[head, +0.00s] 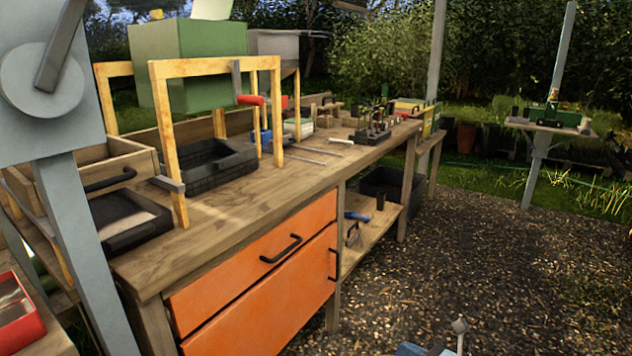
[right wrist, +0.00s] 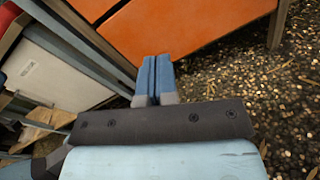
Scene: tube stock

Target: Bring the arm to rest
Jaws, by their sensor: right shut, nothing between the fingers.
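My right gripper (right wrist: 154,64) shows in the right wrist view with its two blue fingers side by side, shut and empty. It is in front of an orange drawer front (right wrist: 185,30), over the gravel, and I see nothing touching its fingers. In the head view only a small blue and grey part of my right gripper (head: 425,350) shows at the bottom edge, low over the gravel and to the right of the bench. The rest of that arm is out of the head view. My left gripper is not in view.
A wooden workbench (head: 225,208) with orange drawers (head: 265,303) fills the left and middle, bearing wooden frames, a black tray (head: 205,167) and tools. A grey post (head: 75,225) stands at left. Gravel (head: 500,250) on the right is open. A small table (head: 550,127) stands farther off.

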